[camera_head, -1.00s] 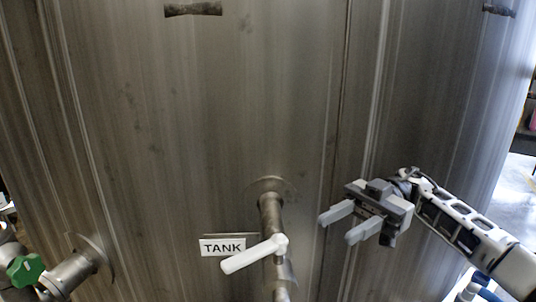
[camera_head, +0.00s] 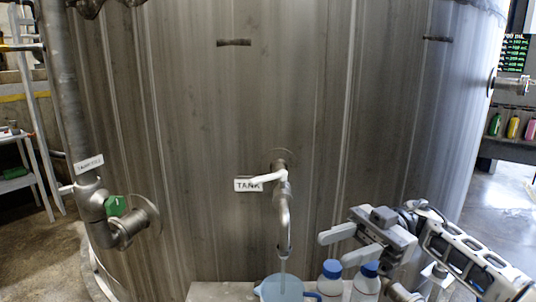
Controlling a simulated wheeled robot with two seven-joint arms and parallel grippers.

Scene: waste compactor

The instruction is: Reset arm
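My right gripper (camera_head: 332,248) is at the lower right of the head view, its two grey fingers apart and pointing left. It is open, with nothing between the fingers. It is to the right of the tank's metal tap pipe (camera_head: 283,210) and apart from it. A white tap handle (camera_head: 268,177) points left beside a label reading TANK (camera_head: 244,185). A pale blue container (camera_head: 282,288) is under the spout, with a thin pale streak between them. My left gripper is not in view.
Two white bottles with blue caps (camera_head: 329,286) (camera_head: 370,268) stand below my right gripper. The large metal tank (camera_head: 215,120) fills the middle. A pipe with a green valve knob (camera_head: 116,206) is at left. Shelving with coloured bottles (camera_head: 513,127) is at far right.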

